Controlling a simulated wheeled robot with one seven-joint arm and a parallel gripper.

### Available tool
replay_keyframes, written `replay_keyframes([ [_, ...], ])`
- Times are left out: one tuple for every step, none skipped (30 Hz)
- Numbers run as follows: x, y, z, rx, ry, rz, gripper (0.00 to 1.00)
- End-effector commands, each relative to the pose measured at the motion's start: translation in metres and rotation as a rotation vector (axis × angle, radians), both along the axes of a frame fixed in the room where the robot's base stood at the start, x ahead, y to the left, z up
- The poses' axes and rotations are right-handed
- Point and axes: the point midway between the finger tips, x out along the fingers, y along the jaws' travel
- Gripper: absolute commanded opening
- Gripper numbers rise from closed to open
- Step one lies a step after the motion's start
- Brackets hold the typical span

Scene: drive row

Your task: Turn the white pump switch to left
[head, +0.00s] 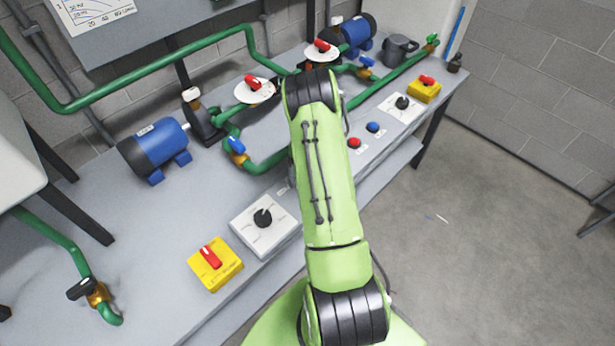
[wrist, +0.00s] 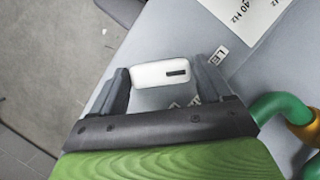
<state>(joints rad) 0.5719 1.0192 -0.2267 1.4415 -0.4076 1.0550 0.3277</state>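The white pump switch (wrist: 163,74) shows in the wrist view as a rounded white bar with a dark slot-like mark near its right end. My gripper (wrist: 165,82) has its two dark fingers spread wide, one at each end of the bar. The bar lies between the fingertips; I cannot tell whether they touch it. A small label with letters starting "LE" (wrist: 218,56) lies to its right, and other lettering is partly hidden below it. In the head view my green arm hides the gripper and the white switch.
White dial plates with black knobs (head: 263,217) (head: 402,103) and yellow boxes with red switches (head: 215,264) (head: 425,89) line the bench's front edge. A red button (head: 354,143) and blue button (head: 373,127) sit right of my arm. Green pipes (head: 150,66) and blue motors (head: 153,149) stand behind.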

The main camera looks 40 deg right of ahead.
Motion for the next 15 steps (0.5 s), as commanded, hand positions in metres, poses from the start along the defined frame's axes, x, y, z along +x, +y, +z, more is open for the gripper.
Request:
replay_keyframes([
  [0.0,0.0,0.0,0.0,0.0,0.0,0.87],
  [0.0,0.0,0.0,0.0,0.0,-0.001,0.92],
  [0.0,0.0,0.0,0.0,0.0,-0.001,0.96],
  [0.0,0.0,0.0,0.0,0.001,-0.001,0.96],
  [0.0,0.0,0.0,0.0,0.001,-0.001,0.96],
  [0.0,0.0,0.0,0.0,0.001,-0.002,0.96],
  [0.0,0.0,0.0,0.0,0.001,-0.002,0.96],
  [0.0,0.0,0.0,0.0,0.001,-0.002,0.96],
  [0.0,0.0,0.0,0.0,0.001,-0.002,0.96],
  [0.0,0.0,0.0,0.0,0.001,-0.002,0.96],
  [0.0,0.0,0.001,0.0,0.001,-0.002,0.96],
  [0.001,-0.001,0.003,0.0,0.0,-0.002,0.96],
  [0.002,-0.002,0.006,0.0,0.0,-0.002,0.96],
  [0.003,-0.003,0.011,-0.001,-0.001,-0.002,0.96],
  [0.006,-0.005,0.018,-0.002,-0.002,-0.002,0.96],
])
